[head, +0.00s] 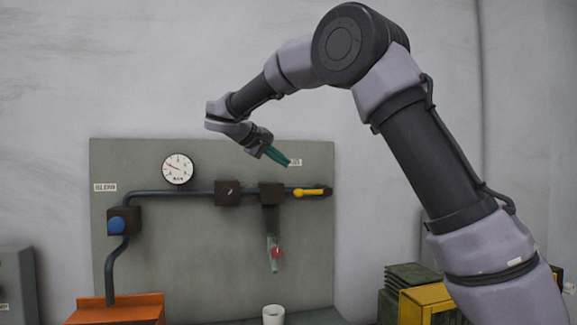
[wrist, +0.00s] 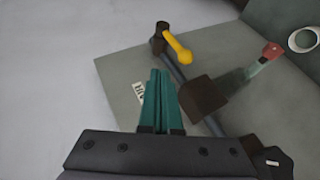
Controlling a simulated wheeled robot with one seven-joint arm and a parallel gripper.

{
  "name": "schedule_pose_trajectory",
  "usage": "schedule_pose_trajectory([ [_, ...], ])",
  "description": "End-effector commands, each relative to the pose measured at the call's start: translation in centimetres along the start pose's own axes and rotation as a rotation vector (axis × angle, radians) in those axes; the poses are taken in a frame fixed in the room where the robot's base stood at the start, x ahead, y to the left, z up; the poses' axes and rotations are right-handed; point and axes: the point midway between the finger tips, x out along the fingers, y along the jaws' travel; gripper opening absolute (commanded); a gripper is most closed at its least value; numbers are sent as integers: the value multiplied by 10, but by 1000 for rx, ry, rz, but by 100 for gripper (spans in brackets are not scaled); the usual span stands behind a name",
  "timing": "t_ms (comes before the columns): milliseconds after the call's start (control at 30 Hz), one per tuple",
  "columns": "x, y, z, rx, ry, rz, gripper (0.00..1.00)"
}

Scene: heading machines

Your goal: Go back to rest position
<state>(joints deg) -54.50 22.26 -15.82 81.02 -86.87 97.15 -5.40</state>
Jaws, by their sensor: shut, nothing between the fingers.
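My gripper (head: 278,156) is raised in front of the upper right part of the grey panel (head: 180,270) in the head view. Its teal fingers are closed together with nothing between them. In the wrist view the fingers (wrist: 161,95) show side by side, and the yellow valve handle (wrist: 178,46) lies beyond them, apart from them. In the head view the yellow handle (head: 308,192) lies along the pipe, below and right of the fingertips. My arm reaches in from the right, bent at a high elbow.
The panel carries a pressure gauge (head: 177,169), a blue knob (head: 116,224), a dark pipe (head: 170,193) and a clear tube with a red part (head: 277,252). A white cup (head: 273,314) stands below. An orange box (head: 118,308) is at lower left, and a yellow crate (head: 425,303) at lower right.

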Motion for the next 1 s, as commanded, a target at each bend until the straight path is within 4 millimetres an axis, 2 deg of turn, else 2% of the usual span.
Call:
schedule_pose_trajectory([
  [467, -2, 0, 0, 0, -1, 0, 0],
  [567, 5, 5, 7, 7, -11, -19, 0],
  [667, 23, 17, 32, 31, -46, -91, 0],
  [767, 47, 33, 76, 81, -96, -219, 0],
  [900, 68, 45, 153, 194, -153, -428, 0],
  [1000, 68, 47, 204, 298, -174, -563, 0],
])
